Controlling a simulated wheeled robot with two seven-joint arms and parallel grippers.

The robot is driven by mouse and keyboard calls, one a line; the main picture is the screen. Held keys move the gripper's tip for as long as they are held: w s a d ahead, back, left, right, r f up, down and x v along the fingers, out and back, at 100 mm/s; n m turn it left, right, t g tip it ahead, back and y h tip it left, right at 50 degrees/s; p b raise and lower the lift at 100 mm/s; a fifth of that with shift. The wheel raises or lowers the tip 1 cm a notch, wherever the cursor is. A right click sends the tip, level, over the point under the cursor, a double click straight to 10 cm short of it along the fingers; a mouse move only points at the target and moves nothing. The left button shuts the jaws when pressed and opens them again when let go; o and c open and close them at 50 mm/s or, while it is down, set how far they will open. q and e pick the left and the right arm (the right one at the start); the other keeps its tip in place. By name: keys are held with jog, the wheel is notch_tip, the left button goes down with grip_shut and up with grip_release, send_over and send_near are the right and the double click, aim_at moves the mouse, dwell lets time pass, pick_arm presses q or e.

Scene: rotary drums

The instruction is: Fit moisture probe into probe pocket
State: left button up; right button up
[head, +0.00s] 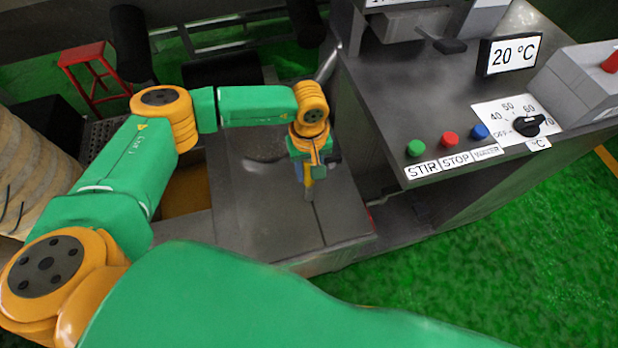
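My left gripper (309,187) points down over the grey metal surface (255,220) in the middle of the head view, left of the control panel. A small grey tip and a blue patch show at its fingers. They are too small to tell whether it holds the moisture probe or whether the fingers are open or shut. I cannot make out the moisture probe or the probe pocket for certain. My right gripper is not in view.
A metal control bench stands at the right, with a green button (414,148), a red button (450,138), a blue button (480,131), a dial (529,125) and a 20 °C display (514,54). A red stool (92,70) stands at the upper left. Green floor lies at the lower right.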

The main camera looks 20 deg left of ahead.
pick_arm(q)
grip_shut()
dwell(1.1)
